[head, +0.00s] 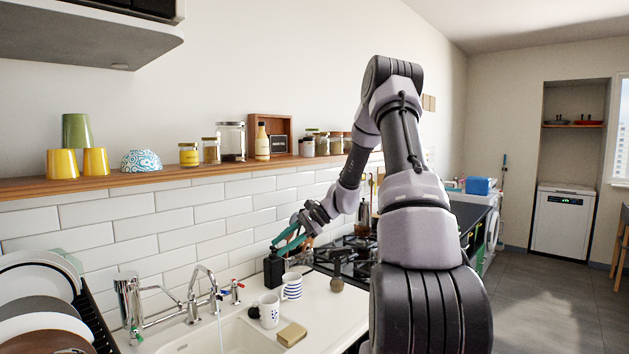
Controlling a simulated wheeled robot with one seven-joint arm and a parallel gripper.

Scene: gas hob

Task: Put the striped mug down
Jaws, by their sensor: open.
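The striped mug (291,287), white with blue stripes, stands upright on the white counter (335,312) to the right of the sink. My gripper (278,247), with teal fingers, is open and empty. In the picture it is above the mug and apart from it, with its tips near the top of a black bottle (273,270). I cannot tell whether the tips touch the bottle.
A white mug with a dark print (269,311) stands close in front of the striped mug. A yellowish sponge (292,334) lies nearby. The tap (203,293) is left, the gas hob (345,255) behind.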

